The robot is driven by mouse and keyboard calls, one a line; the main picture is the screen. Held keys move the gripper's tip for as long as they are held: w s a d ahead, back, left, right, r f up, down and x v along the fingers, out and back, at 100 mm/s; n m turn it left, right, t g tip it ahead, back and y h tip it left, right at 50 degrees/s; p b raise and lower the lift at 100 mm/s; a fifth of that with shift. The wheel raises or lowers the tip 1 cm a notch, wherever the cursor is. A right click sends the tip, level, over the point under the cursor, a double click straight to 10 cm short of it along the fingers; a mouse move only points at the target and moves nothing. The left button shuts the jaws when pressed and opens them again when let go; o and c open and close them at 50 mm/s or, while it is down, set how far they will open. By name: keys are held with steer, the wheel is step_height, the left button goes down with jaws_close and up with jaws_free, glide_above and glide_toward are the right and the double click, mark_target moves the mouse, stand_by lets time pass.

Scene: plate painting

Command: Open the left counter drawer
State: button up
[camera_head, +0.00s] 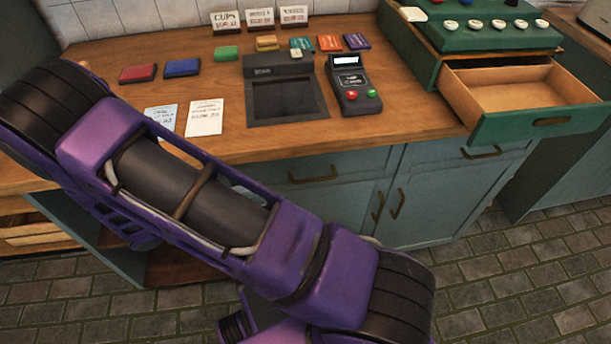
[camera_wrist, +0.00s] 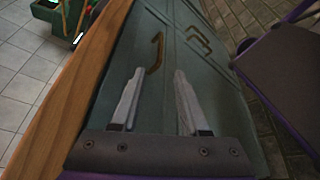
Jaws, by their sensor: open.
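The left counter drawer (camera_head: 350,164) is a teal panel under the wooden countertop, with a brass bar handle (camera_head: 313,175). It looks shut. Its left part is hidden behind my purple arm in the head view. In the wrist view, the brass handle (camera_wrist: 157,53) lies just beyond my gripper (camera_wrist: 158,72), roughly in line with the gap between the fingertips. The jaws are apart with nothing between them. The fingers point at the teal drawer front (camera_wrist: 140,38). Whether they touch it I cannot tell. My gripper is hidden behind the arm in the head view.
Cabinet door handles (camera_head: 397,203) stand below and to the right. The right counter drawer handle (camera_head: 481,152) is further right. A green cash drawer (camera_head: 535,122) hangs open over the counter's right side. A card terminal (camera_head: 352,88) and cards sit on the countertop (camera_head: 225,150).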

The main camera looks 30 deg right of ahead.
mark_target(305, 181)
steer(key=x, duration=1.5)
steer(key=shift+d+f+b, duration=0.15)
steer(key=shift+b, duration=0.15)
jaws_close()
steer(key=shift+w, duration=0.1)
stand_by(0.5)
